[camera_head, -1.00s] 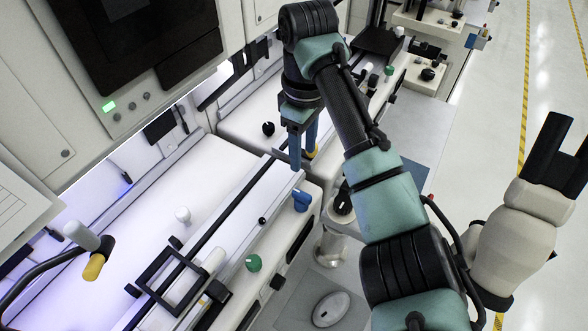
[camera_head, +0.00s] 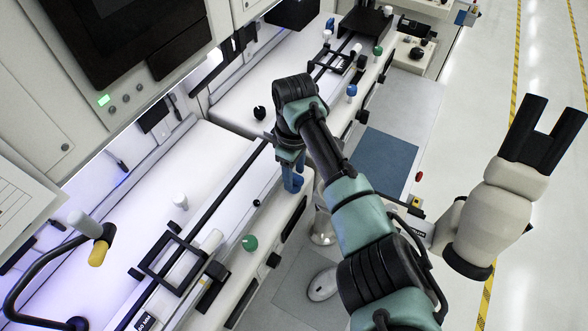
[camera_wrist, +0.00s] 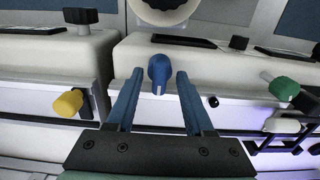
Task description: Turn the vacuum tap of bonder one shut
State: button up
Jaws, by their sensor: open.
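A blue tap (camera_wrist: 160,72) with a small white mark on its lower end sits on the front of a white machine. In the wrist view it is between the two tips of my gripper (camera_wrist: 158,78). The fingers are open, one on each side, with visible gaps to the tap. Its handle points down in that view. In the head view my gripper (camera_head: 287,165) is at the bonder's front edge, beside the same blue tap (camera_head: 297,183), which it partly hides. I cannot read which bonder this is.
A green tap (camera_head: 250,243) is nearer on the same front; a yellow tap (camera_wrist: 68,103) shows left in the wrist view. Another bonder farther back has a blue tap (camera_head: 352,91) and a green tap (camera_head: 378,50). A black frame (camera_head: 172,262) stands on the near deck.

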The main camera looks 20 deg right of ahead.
grip_shut()
dwell(0.5)
jog(key=m+p, duration=0.1)
jog(key=m, duration=0.2)
jog(key=shift+r+m, duration=0.1)
jog(key=shift+m, duration=0.3)
jog(key=m+p, duration=0.1)
jog(key=m, duration=0.4)
jog(key=shift+m+p, duration=0.3)
jog(key=shift+p, duration=0.1)
jog(key=m, duration=0.4)
jog(key=shift+w, duration=0.1)
jog(key=shift+m+p, duration=0.35)
jog(key=shift+m, duration=1.95)
